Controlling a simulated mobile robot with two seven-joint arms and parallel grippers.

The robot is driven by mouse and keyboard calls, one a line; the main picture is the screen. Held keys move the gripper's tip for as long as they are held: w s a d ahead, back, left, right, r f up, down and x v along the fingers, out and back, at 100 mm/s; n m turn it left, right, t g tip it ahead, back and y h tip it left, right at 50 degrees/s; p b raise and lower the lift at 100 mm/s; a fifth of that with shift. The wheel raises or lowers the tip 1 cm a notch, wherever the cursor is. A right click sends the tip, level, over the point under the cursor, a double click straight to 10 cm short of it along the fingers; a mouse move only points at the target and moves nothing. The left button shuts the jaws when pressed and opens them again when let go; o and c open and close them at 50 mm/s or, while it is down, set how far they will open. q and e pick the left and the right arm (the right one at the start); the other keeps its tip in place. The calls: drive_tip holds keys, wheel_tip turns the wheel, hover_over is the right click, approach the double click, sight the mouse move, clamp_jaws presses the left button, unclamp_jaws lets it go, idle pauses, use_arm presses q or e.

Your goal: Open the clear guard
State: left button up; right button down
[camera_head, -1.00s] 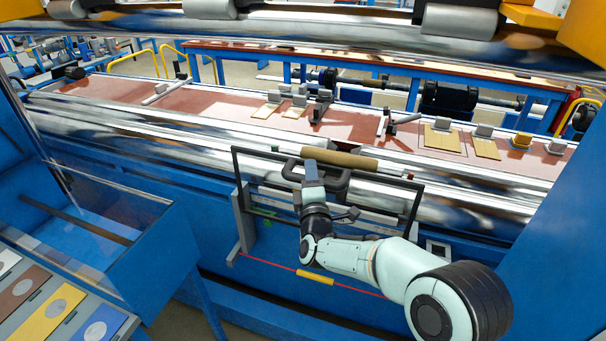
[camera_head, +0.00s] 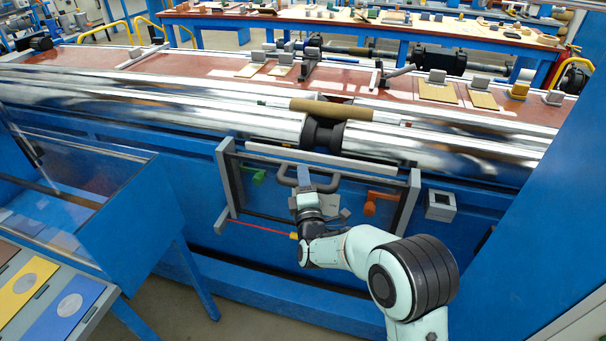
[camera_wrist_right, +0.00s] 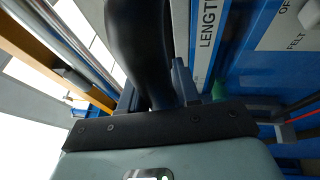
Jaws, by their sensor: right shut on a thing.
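The clear guard (camera_head: 407,205) is a see-through panel in a dark frame on the front of the blue machine, below the rollers. Its dark grey handle (camera_head: 332,186) stands at the middle of its upper part. My right gripper (camera_head: 306,190) is shut on the handle. In the right wrist view the dark handle (camera_wrist_right: 148,50) runs between the fingers of the gripper (camera_wrist_right: 155,95). A dark spool-like part (camera_head: 325,132) and a tan roll (camera_head: 330,108) show uncovered above the guard. My left gripper is not in view.
Behind the guard are a green part (camera_head: 257,176) and an orange part (camera_head: 371,205). Shiny rollers (camera_head: 160,105) span the machine. A clear-sided blue bin (camera_head: 150,215) stands at left. A blue column (camera_head: 540,235) rises at right. Floor shows below the machine.

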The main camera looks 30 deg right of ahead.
drive_tip(key=shift+f, duration=0.25)
drive_tip(key=c, duration=1.2)
unclamp_jaws()
drive_tip(key=shift+r, duration=0.1)
drive_tip(key=v, duration=1.3)
drive_tip(key=shift+s+a, duration=0.1)
drive_tip(key=shift+s, duration=0.1)
